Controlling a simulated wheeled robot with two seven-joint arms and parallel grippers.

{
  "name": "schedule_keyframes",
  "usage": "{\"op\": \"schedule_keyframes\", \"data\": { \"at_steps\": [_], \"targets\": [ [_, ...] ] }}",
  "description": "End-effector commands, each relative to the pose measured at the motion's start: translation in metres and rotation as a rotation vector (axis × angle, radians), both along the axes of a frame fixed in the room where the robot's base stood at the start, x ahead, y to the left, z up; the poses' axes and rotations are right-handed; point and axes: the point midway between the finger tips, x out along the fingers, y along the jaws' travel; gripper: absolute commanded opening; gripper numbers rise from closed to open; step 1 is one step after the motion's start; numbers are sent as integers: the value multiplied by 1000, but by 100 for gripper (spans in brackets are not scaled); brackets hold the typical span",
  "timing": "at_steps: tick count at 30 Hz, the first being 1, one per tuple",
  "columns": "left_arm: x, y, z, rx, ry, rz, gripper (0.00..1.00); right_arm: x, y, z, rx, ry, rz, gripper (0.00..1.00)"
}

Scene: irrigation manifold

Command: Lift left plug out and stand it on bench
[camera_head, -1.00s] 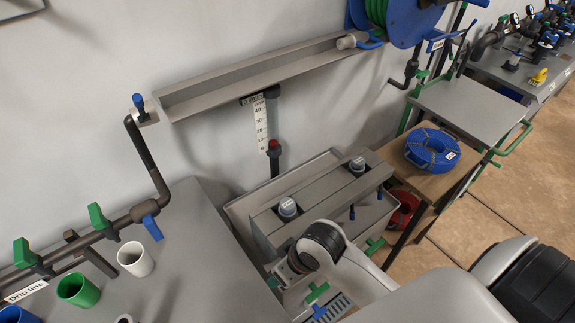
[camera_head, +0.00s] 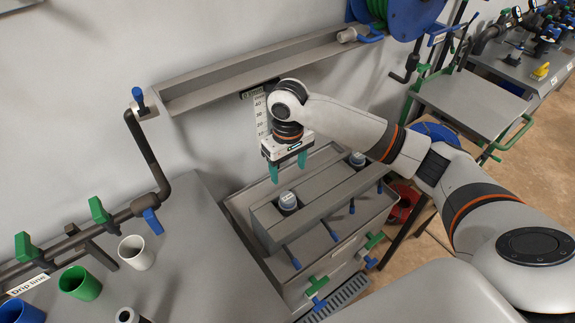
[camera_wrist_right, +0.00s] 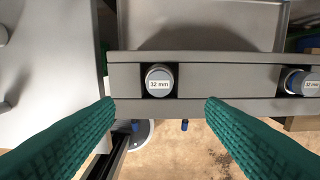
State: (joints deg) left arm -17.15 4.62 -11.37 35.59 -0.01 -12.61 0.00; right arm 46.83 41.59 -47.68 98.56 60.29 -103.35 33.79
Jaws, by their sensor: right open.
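The left plug (camera_head: 288,201) is a grey-capped cylinder seated in the left opening of a grey manifold block (camera_head: 318,205). In the right wrist view the left plug (camera_wrist_right: 159,81) shows its "32 mm" label, between my fingers and beyond their tips. The right plug (camera_head: 357,160) sits in the other opening; it also shows at the edge of the right wrist view (camera_wrist_right: 299,82). My left gripper is not in view.
The grey bench (camera_head: 175,240) at left holds a white cup (camera_head: 136,252), a green cup (camera_head: 80,284) and a blue cup (camera_head: 22,311). A pipe with green valves runs along its back. A wall shelf (camera_head: 255,78) is behind my right gripper.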

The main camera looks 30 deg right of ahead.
Motion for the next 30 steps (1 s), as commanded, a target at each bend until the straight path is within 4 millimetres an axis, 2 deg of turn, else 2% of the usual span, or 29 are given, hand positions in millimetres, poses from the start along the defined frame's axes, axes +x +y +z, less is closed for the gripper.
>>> {"op": "schedule_keyframes", "data": {
  "at_steps": [12,18,24,30],
  "targets": [
    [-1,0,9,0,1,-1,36,-1,1,-73,0,2,1,65],
    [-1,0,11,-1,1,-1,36,-1,0,-102,-1,1,3,65],
    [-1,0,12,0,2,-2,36,-1,1,-114,0,-1,4,65],
    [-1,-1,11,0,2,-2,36,-1,1,-115,0,-2,4,65]
  ]
}}
